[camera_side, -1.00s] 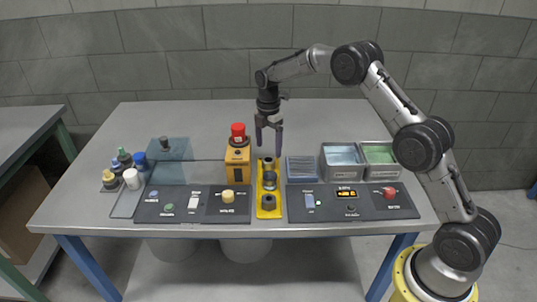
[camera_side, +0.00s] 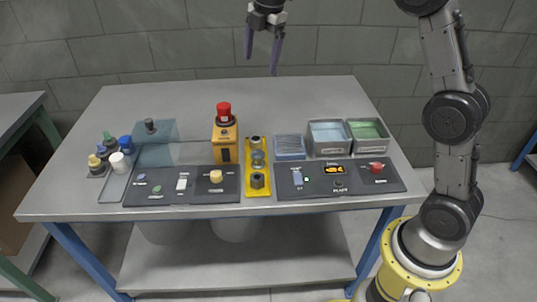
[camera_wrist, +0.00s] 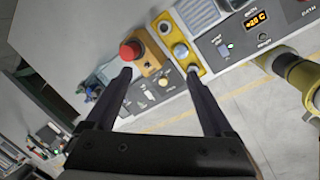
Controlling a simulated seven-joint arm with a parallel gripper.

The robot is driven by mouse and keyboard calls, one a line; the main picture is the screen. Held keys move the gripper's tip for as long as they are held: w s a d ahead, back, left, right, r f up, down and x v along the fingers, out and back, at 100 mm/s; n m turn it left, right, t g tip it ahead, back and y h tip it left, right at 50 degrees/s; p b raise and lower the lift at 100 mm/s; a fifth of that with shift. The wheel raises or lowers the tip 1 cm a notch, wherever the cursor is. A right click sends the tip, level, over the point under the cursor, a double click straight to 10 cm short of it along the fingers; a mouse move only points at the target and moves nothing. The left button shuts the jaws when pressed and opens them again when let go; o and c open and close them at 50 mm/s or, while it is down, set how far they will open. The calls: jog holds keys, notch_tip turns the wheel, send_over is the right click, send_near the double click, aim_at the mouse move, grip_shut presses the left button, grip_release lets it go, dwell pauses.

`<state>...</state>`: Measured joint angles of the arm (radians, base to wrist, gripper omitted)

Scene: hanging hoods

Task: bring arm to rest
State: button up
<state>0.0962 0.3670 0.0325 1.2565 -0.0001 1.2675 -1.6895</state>
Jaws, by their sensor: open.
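My gripper (camera_side: 262,60) hangs high above the back of the grey table (camera_side: 240,95), fingers pointing down. Its two fingers are apart with nothing between them. In the wrist view the open fingers (camera_wrist: 158,70) reach over the table from above and touch nothing. My arm rises from the yellow base at the right, and its upper part runs out of the top of the side view.
An orange box with a red knob (camera_side: 224,112), a yellow rack (camera_side: 257,180), two grey bins (camera_side: 328,138), two black control panels (camera_side: 338,179) and several small bottles (camera_side: 118,158) stand on the table. The table's back strip is clear.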

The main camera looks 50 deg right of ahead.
jog(key=s+a+r+m+t, duration=0.1)
jog(key=s+a+r+m, duration=0.2)
jog(key=s, duration=0.7)
jog(key=s+a+r+m+t, duration=0.15)
jog(key=s+r, duration=0.25)
jog(key=s, duration=0.6)
jog(key=s+f+m, duration=1.2)
jog(key=s+m, duration=0.1)
jog(key=shift+s+a+m, duration=0.15)
jog(key=shift+s+m, duration=0.2)
jog(key=shift+s, duration=0.05)
